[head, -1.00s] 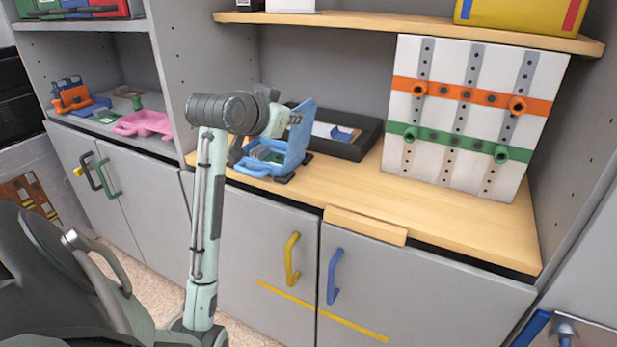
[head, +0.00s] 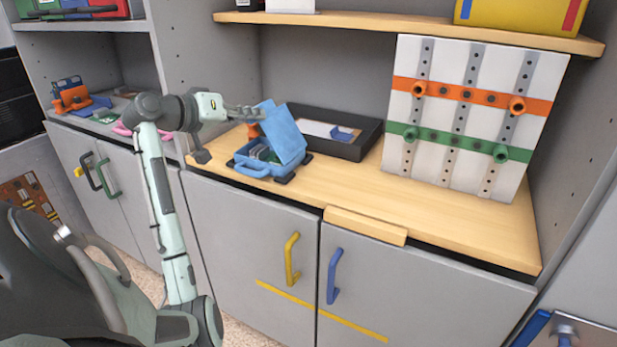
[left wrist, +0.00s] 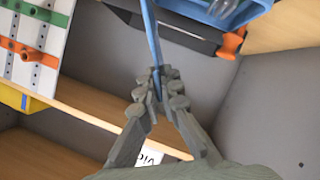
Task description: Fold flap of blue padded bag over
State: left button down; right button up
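Green and grey contents show inside the bag. My left gripper (head: 260,112) is at the flap's upper edge. In the left wrist view, my left gripper (left wrist: 157,78) has its fingertips closed on both sides of the thin blue flap (left wrist: 151,35), seen edge-on. Part of the bag (left wrist: 228,10) shows at the top there. My right gripper is not in view.
A black tray (head: 352,148) stands right behind the bag. An orange-ended item (head: 253,131) is behind the bag's left side. A white pegboard (head: 470,120) stands at the right. The wooden counter (head: 440,220) in front is clear. A shelf (head: 400,27) hangs above.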

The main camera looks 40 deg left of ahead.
pick_arm(q)
jog(key=c, duration=2.2)
grip_release()
jog(key=shift+o, duration=0.2)
jog(key=s+a+r, duration=0.1)
jog(key=a+r, duration=0.3)
jog(key=r, duration=0.3)
jog(key=shift+a+r, duration=0.2)
jog(key=shift+r, duration=0.15)
jog(key=shift+s, duration=0.15)
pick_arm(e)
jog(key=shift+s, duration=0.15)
